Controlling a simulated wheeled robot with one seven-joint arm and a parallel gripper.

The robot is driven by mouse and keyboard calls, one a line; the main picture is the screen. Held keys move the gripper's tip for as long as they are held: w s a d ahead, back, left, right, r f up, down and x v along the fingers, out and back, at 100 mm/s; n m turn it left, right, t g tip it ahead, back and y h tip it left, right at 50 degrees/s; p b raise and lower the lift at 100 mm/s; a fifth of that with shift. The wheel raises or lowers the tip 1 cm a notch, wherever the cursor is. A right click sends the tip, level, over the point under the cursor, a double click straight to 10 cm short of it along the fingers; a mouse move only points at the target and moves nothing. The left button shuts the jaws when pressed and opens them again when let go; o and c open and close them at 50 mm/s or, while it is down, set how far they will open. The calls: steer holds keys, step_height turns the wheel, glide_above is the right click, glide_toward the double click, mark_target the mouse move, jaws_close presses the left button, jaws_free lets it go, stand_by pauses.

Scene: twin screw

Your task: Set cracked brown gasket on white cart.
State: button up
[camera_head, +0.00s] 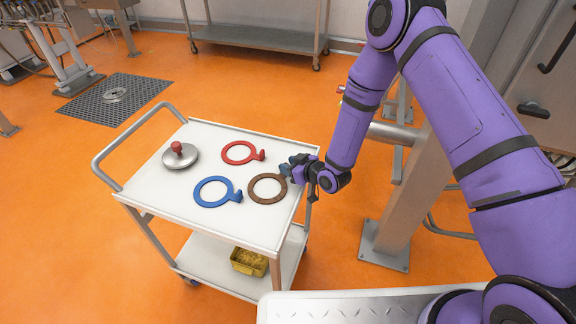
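The brown gasket (256,197), a flat ring, appears flat at the right side of the white cart's top (211,233). I cannot tell whether it rests on the surface or is just above it, and any crack is too small to see. My gripper (286,170) is at the ring's upper right edge, very close to or touching it. The fingers are small and partly hidden, so I cannot tell whether they are shut on the ring.
On the cart top are a blue ring with a tab (203,202), a red ring with a tab (229,160), and a round metal lid with a red knob (181,158). A yellow bin (249,262) sits on the lower shelf. A steel post (397,240) stands right of the cart.

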steer(key=v, duration=1.1)
steer(key=w+d+r+h, duration=0.2)
steer(key=d+r, duration=0.1)
steer(key=r, duration=0.4)
steer(key=w+d+r+h, duration=0.2)
steer(key=d+r, duration=0.1)
steer(key=r, duration=0.3)
steer(key=s+d+r+m+h, duration=0.2)
steer(key=d+r, duration=0.2)
steer(key=r, duration=0.4)
steer(key=s+d+r+m+h, duration=0.2)
steer(key=d+r, duration=0.3)
steer(key=r, duration=0.2)
steer(key=s+d+r+m+g, duration=0.1)
steer(key=s+d+r+m, duration=0.1)
steer(key=s+r, duration=0.3)
steer(key=s+d+r+m+g+h, duration=0.1)
steer(key=s+r, duration=0.4)
steer(key=s, duration=0.8)
steer(key=s+d+r+m+g+h, duration=0.1)
steer(key=s+d+r+m, duration=0.1)
steer(key=s+r, duration=0.3)
steer(key=s+d, duration=0.1)
steer(key=s, duration=0.3)
steer(key=shift+s+d+r+m+g, duration=0.2)
steer(key=shift+d+m+g, duration=0.1)
steer(key=shift+d+g, duration=0.1)
